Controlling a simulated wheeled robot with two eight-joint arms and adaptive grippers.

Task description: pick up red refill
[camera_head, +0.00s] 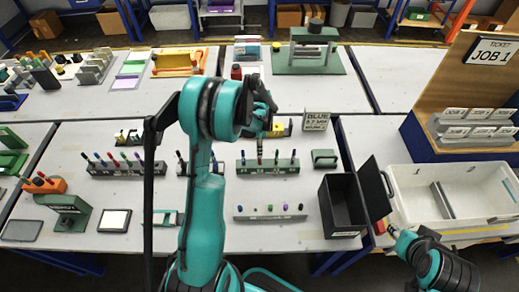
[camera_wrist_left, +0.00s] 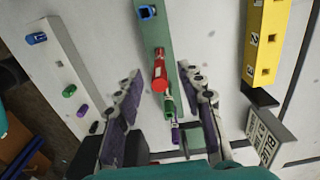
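The red refill (camera_wrist_left: 159,72) stands in a green rack (camera_wrist_left: 150,40) and looks tall in the left wrist view. My left gripper (camera_wrist_left: 163,95) is open and empty, with one finger on each side of the green rack. The red refill is between and slightly beyond the fingertips in the left wrist view, and I see no contact. In the head view my left gripper (camera_head: 263,112) is over the rack. My right gripper (camera_head: 397,233) is low at the right, near the white bin; its fingers are unclear.
Blue (camera_wrist_left: 147,11), green (camera_wrist_left: 169,106) and purple (camera_wrist_left: 175,134) pieces share the green rack. A white rack (camera_head: 252,214) lies nearer me. A yellow block (camera_wrist_left: 265,40) and a BLUE sign (camera_head: 315,122) are close by. A black open box (camera_head: 340,205) stands to the right.

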